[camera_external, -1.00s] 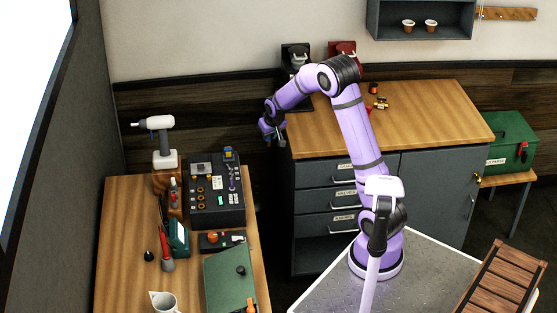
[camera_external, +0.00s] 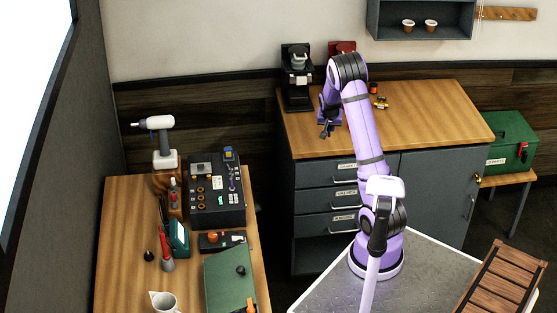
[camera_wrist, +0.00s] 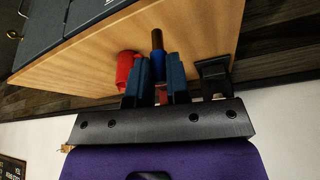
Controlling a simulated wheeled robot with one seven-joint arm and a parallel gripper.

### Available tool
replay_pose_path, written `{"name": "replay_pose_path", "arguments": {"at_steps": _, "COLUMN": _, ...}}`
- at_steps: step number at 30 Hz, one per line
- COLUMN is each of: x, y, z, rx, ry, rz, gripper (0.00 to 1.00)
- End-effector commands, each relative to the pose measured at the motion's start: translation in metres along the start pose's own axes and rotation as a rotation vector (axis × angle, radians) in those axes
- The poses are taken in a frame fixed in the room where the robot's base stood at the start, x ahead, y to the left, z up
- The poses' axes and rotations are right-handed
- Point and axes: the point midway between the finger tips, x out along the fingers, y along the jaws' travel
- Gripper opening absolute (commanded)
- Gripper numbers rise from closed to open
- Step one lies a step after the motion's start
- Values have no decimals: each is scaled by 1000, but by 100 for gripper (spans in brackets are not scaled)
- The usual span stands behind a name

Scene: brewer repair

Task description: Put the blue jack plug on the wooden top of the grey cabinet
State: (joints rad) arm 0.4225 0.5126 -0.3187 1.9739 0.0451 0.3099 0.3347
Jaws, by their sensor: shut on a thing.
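My gripper (camera_external: 327,131) hangs over the left part of the wooden top (camera_external: 430,120) of the grey cabinet (camera_external: 430,185), in front of the two brewers. In the wrist view my gripper (camera_wrist: 160,75) is shut on the blue jack plug (camera_wrist: 158,61), whose dark end sticks out beyond the fingertips. The wooden top (camera_wrist: 90,62) lies beyond the plug there. The plug is too small to make out in the external view. I cannot tell its exact height, but it appears above the top.
A black brewer (camera_external: 297,90) stands at the top's back left corner, and a red brewer (camera_external: 342,47) behind my arm. Small brass parts (camera_external: 381,103) lie near the middle. The top's right half is clear. A workbench (camera_external: 125,225) with tools stands left.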

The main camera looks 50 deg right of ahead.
Motion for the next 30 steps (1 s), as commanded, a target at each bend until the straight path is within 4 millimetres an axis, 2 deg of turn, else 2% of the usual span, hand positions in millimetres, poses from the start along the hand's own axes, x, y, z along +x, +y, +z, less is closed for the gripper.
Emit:
{"name": "replay_pose_path", "arguments": {"at_steps": 3, "x": 26, "y": 1, "z": 11, "rx": 0, "ry": -4, "rz": 2, "gripper": 0}}
{"name": "replay_pose_path", "arguments": {"at_steps": 7, "x": 49, "y": 0, "z": 21, "rx": -1, "ry": -2, "rz": 1, "gripper": 0}}
{"name": "replay_pose_path", "arguments": {"at_steps": 11, "x": 64, "y": 0, "z": 26, "rx": -1, "ry": 0, "rz": 1, "gripper": 0}}
{"name": "replay_pose_path", "arguments": {"at_steps": 14, "x": 70, "y": -3, "z": 23, "rx": -1, "ry": 1, "rz": -1, "gripper": 0}}
{"name": "replay_pose_path", "arguments": {"at_steps": 17, "x": 78, "y": -10, "z": 10, "rx": -1, "ry": 2, "rz": -1, "gripper": 0}}
{"name": "replay_pose_path", "arguments": {"at_steps": 30, "x": 121, "y": -53, "z": -69, "rx": -1, "ry": 2, "rz": -1, "gripper": 0}}
